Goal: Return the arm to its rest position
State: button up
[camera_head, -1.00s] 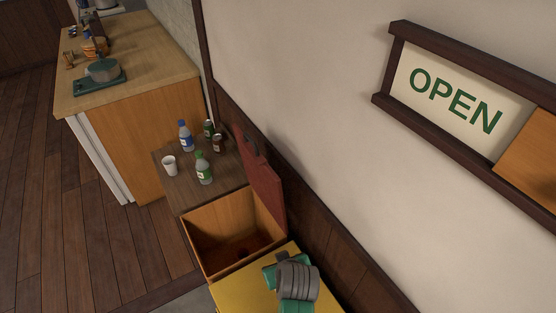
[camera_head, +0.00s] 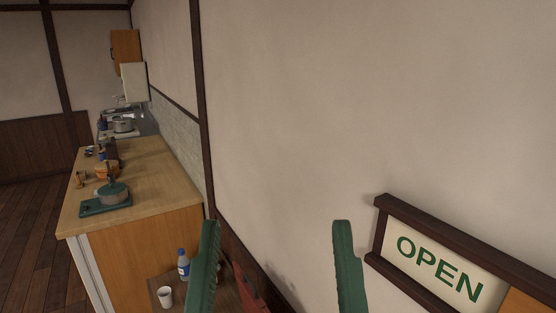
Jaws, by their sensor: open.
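My gripper (camera_head: 276,228) shows at the bottom middle of the head view as two green fingers pointing up. The fingers are wide apart, with nothing between them. The pale wall shows behind the gap, with part of the red lid (camera_head: 250,284) low behind it. The rest of my arm is below the picture edge.
Low behind the left finger are a blue-labelled bottle (camera_head: 183,264) and a white cup (camera_head: 165,296). An OPEN sign (camera_head: 440,268) hangs on the wall at right.

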notch_tip(320, 180, up, 26)
jog(key=p, duration=2.1)
jog(key=shift+w+r+p, duration=0.15)
jog(key=shift+p, duration=0.25)
jog(key=shift+a, duration=0.1)
